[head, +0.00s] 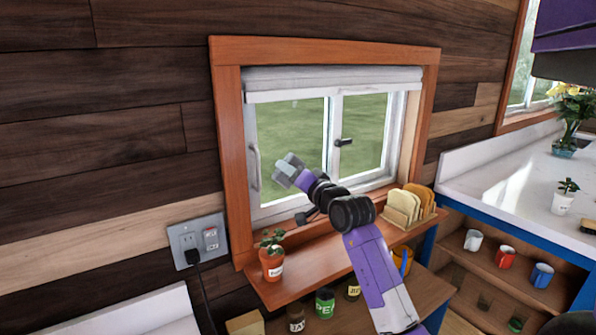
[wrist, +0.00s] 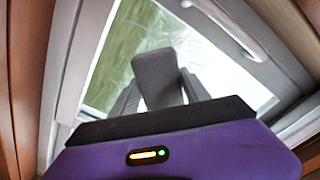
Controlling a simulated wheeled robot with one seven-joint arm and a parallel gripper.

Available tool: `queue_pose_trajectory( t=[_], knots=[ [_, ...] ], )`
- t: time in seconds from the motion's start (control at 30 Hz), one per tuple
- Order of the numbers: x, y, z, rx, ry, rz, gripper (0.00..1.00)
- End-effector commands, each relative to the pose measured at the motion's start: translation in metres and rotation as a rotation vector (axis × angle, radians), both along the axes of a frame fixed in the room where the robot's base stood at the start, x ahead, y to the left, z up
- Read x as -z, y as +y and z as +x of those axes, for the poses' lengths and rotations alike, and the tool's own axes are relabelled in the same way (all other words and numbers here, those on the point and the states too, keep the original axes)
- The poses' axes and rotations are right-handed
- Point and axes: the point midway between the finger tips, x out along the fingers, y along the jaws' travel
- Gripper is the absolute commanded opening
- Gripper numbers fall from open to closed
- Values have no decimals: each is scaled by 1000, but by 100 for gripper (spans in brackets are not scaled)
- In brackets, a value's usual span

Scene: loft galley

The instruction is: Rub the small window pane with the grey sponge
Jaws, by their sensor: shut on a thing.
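The small window (head: 326,92) has two panes in a white frame with wooden trim. The left pane (head: 290,125) is behind my gripper (head: 289,168), at its lower part. My gripper is shut on the grey sponge (wrist: 157,75), which sticks out beyond the fingers towards the glass in the wrist view. The pane (wrist: 122,45) fills the space behind the sponge there, with a whitish smear or glare on its right part. I cannot tell whether the sponge touches the glass. In the head view the sponge is hard to tell from the grey fingers.
A socket with a plug (head: 200,240) is at left.

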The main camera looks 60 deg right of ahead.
Motion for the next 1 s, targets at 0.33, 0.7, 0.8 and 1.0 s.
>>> queue_pose_trajectory(
  t=[0.33, 0.7, 0.8, 1.0],
  knots=[
    [2, 13, 12, -18, 3, 4, 21],
    [3, 21, -8, -13, 1, 4, 21],
    [2, 25, -16, -10, 0, 3, 21],
    [2, 34, -33, -8, 0, 2, 21]
  ],
)
